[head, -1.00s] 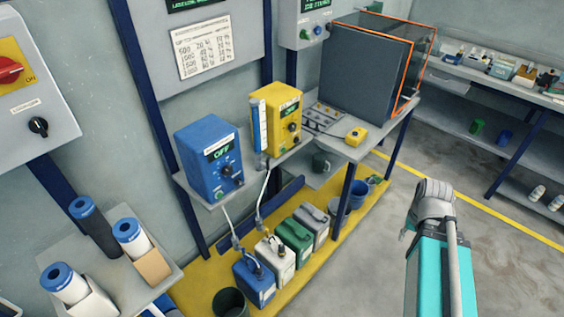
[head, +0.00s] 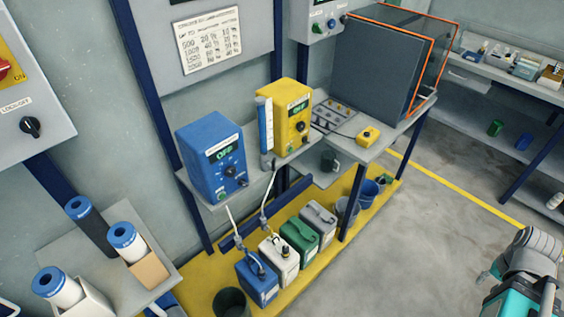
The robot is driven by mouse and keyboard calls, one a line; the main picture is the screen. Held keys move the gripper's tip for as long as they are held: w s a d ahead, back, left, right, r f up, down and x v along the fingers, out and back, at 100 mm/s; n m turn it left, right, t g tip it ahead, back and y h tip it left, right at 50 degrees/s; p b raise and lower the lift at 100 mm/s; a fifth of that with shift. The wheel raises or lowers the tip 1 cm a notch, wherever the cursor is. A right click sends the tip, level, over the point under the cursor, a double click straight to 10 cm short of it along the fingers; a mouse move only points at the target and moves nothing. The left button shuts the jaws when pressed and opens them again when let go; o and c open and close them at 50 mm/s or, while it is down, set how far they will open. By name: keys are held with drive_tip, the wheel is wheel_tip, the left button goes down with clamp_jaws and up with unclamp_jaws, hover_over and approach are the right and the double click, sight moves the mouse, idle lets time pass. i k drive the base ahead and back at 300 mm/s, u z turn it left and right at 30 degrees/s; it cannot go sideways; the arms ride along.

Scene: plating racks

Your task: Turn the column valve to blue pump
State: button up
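The blue pump (head: 208,160) sits on a wall shelf at centre left, its display reading OFF. The yellow pump (head: 290,115) stands to its right, also with a lit display. A slim upright column (head: 265,125) with a blue scale stands between them, against the yellow pump's left side. A small dark fitting (head: 269,163) is at its foot; it is too small to tell whether this is the valve or which way it is set. Only part of my arm shows, at the lower right, well away from the column. My gripper cannot be made out.
Several jugs, including a blue one (head: 257,281), stand on the yellow floor strip below the pumps, with hoses leading down. A yellow box (head: 368,134) lies on the bench at right. Filter cartridges stand on a table (head: 118,282) at lower left.

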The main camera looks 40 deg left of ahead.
sight(273, 166)
drive_tip(key=z, duration=0.25)
drive_tip(key=i, duration=0.95)
drive_tip(key=u, duration=2.65)
